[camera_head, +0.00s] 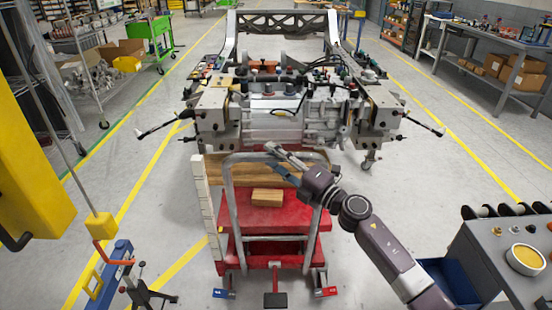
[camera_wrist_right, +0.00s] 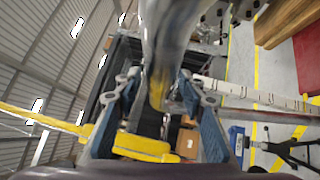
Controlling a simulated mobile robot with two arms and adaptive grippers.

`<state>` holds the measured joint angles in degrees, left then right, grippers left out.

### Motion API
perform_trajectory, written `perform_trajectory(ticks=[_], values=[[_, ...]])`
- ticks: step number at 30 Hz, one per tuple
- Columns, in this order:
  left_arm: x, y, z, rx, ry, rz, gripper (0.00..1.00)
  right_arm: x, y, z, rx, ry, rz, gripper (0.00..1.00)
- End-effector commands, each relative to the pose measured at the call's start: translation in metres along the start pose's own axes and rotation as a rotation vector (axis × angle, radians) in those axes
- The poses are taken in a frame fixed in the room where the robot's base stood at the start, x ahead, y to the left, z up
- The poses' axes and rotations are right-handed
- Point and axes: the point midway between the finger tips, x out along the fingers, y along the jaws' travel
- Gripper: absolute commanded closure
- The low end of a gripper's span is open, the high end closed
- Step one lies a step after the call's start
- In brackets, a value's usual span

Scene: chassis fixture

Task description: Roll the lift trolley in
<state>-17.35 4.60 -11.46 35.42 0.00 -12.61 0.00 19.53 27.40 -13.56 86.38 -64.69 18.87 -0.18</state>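The lift trolley (camera_head: 272,222) is red, with a grey tubular push handle (camera_head: 230,200) on its near side and wood on its decks. It stands at the near end of the chassis fixture (camera_head: 290,118), its upper part close to the metal assembly there. My right gripper (camera_head: 276,160) reaches in from the lower right to the top of the handle. In the right wrist view its two fingers (camera_wrist_right: 162,100) are spread, with the grey handle tube (camera_wrist_right: 170,40) running between them. I cannot tell whether they touch it. My left gripper is not in view.
A yellow hanging block (camera_head: 100,225) and a blue stand (camera_head: 112,275) are at the lower left. A grey control console (camera_head: 490,255) is at the lower right. Shelves and a workbench (camera_head: 495,45) line the sides.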

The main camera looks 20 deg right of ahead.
Motion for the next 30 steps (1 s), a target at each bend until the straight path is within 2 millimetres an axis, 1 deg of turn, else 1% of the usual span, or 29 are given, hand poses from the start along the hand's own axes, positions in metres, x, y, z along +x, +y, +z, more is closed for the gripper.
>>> perform_trajectory(ticks=[1, 5, 8, 15, 21, 25, 30], values=[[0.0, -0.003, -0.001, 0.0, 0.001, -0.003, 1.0, -0.001, 0.0, 0.0, 0.0, 0.0, 0.0, 0.63], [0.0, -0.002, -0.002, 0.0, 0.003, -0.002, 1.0, -0.011, 0.0, 0.0, 0.0, 0.0, 0.0, 0.63], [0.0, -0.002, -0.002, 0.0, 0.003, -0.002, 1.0, -0.027, -0.001, -0.001, -0.001, 0.001, -0.003, 0.63], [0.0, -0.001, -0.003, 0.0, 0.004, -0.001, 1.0, -0.077, -0.001, -0.001, 0.0, 0.001, -0.003, 0.63], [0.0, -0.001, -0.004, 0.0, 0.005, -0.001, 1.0, -0.107, -0.001, -0.001, 0.0, -0.001, -0.002, 0.63], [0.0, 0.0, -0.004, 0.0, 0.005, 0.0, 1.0, -0.117, 0.0, 0.0, 0.0, -0.001, -0.001, 0.63], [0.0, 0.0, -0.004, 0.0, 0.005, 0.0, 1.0, -0.122, 0.001, 0.0, -0.001, -0.001, 0.0, 0.63]])
